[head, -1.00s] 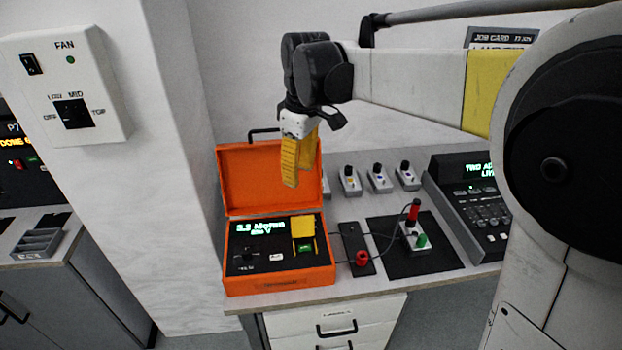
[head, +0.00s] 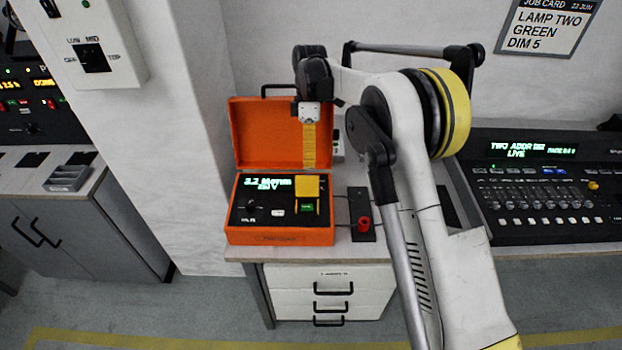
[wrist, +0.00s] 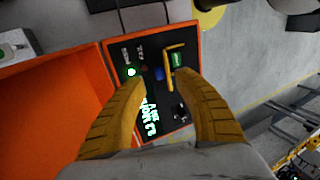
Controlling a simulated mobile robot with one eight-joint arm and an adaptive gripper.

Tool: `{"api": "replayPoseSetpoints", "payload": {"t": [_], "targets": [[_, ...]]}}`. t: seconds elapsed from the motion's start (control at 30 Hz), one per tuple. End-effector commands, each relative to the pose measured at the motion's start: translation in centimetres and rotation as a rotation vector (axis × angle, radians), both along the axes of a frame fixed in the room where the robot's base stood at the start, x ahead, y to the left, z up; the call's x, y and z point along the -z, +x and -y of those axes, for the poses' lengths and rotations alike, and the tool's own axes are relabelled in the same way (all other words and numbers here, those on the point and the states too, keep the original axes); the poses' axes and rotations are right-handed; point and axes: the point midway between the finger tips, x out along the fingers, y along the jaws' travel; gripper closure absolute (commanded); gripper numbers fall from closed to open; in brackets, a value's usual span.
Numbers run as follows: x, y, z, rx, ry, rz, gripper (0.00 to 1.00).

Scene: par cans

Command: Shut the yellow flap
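The yellow flap (head: 307,186) stands raised above a green lit button (head: 307,206) on the black panel of the orange case (head: 280,238). In the wrist view the flap shows nearly edge-on as a thin yellow frame (wrist: 169,60) beside the green button (wrist: 178,60). My gripper (head: 309,166) has yellow fingers and hangs pointing down above the case, just above the flap in the head view. The wrist view shows the two fingertips (wrist: 162,82) wide apart with nothing between them. The flap lies beyond the fingertips there, and I see no contact.
The case's open orange lid (head: 262,135) stands up behind the panel. A black box with a red knob (head: 364,224) sits to its right, joined by cables. A lighting console (head: 545,195) is farther right. A pillar (head: 178,130) rises at the left.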

Motion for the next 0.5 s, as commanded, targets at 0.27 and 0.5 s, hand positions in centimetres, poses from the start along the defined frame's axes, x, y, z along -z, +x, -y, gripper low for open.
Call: {"api": "replayPoseSetpoints", "payload": {"t": [0.27, 0.5], "targets": [[4.5, -1.6, 0.0, 0.001, 0.000, 0.001, 0.62], [5.4, -2.0, -0.1, 0.001, 0.000, 0.001, 0.62]]}}
